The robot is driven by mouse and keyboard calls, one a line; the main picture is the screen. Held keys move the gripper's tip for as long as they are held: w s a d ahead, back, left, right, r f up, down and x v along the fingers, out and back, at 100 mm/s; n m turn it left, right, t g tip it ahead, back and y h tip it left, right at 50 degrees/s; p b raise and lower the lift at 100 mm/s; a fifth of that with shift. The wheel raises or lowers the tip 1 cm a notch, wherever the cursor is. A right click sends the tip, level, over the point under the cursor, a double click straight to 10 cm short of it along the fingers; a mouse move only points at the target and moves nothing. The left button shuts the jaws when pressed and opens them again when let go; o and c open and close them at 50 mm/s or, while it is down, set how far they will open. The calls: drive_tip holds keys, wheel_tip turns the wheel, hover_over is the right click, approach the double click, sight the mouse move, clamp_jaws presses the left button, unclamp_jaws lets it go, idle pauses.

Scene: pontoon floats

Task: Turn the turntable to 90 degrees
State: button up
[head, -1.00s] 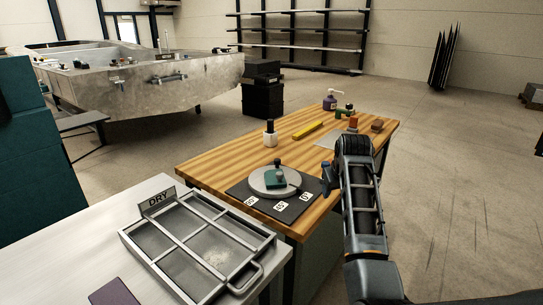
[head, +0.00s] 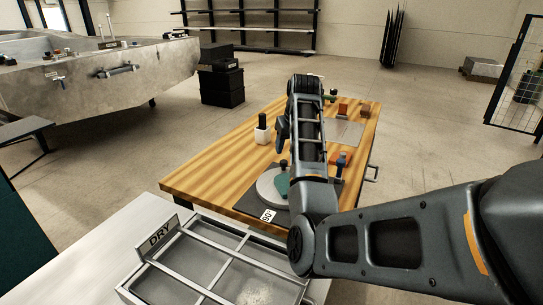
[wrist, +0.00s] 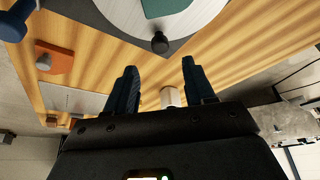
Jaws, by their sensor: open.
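The turntable is a round pale grey disc (head: 267,190) on a dark mat at the table's near end. A green block (head: 282,184) sits on it, and a black knob (head: 283,164) stands at its rim. My arm hides the disc's right side and part of the mat. One white number label (head: 267,215) shows on the mat; the others are hidden. In the wrist view the disc (wrist: 205,14), green block (wrist: 160,7) and black knob (wrist: 160,42) are at the top. My gripper (wrist: 160,69) is open and empty, its fingers apart from the knob.
A white holder with a black top (head: 263,132) stands left of my arm on the wooden table (head: 205,175). The DRY rack (head: 205,268) is in front. The table's left part is clear.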

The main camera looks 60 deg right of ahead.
sight(284, 162)
drive_tip(key=shift+p+x, duration=0.35)
drive_tip(key=shift+x, duration=3.5)
drive_tip(key=shift+c, duration=0.5)
clamp_jaws()
